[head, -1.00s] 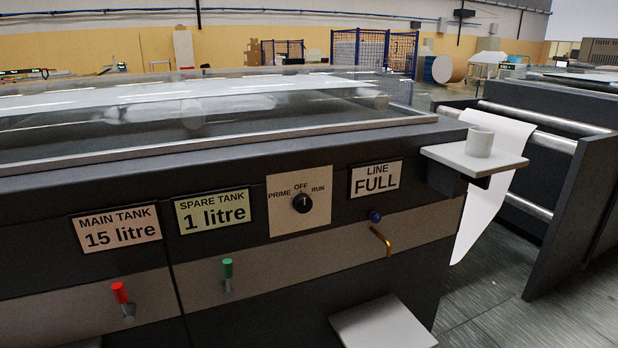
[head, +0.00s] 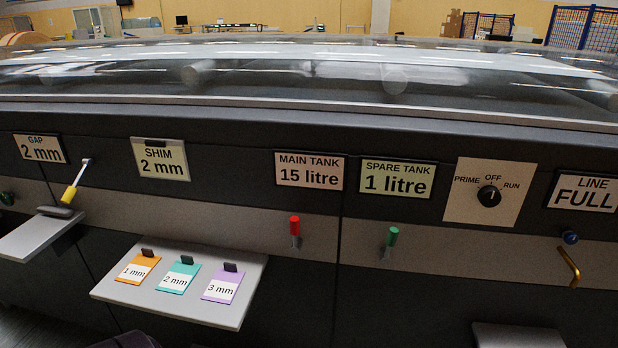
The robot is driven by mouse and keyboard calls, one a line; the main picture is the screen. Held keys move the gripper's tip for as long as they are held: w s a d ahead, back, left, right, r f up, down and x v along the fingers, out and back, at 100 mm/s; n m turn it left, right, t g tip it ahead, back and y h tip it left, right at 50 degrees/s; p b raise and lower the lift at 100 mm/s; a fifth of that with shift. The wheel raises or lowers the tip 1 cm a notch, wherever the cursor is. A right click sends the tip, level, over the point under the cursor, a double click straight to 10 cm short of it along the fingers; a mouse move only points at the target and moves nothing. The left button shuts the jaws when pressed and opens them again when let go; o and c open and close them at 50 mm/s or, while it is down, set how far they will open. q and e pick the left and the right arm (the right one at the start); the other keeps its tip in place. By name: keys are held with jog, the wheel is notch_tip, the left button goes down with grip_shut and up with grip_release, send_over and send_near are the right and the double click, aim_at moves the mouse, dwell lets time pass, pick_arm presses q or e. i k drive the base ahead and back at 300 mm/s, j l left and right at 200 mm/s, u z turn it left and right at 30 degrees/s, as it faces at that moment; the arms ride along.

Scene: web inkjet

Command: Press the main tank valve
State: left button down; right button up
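The main tank valve (head: 295,231) is a small lever with a red grip on a grey stem, upright on the grey band of the machine front. The label "MAIN TANK 15 litre" (head: 309,171) is above it. A similar lever with a green grip, the spare tank valve (head: 391,242), is to its right under the label "SPARE TANK 1 litre" (head: 397,180). Neither of my grippers shows in the head view.
A shelf (head: 232,314) below left of the red lever holds orange, teal and purple shim cards. A yellow-handled lever (head: 74,186) is farther left. A dial (head: 489,196) reading PRIME, OFF, RUN and a brass tap (head: 570,264) are at right. Another shelf (head: 518,337) juts out at bottom right.

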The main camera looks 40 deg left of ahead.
aim_at(295, 220)
jog(key=u, duration=1.5)
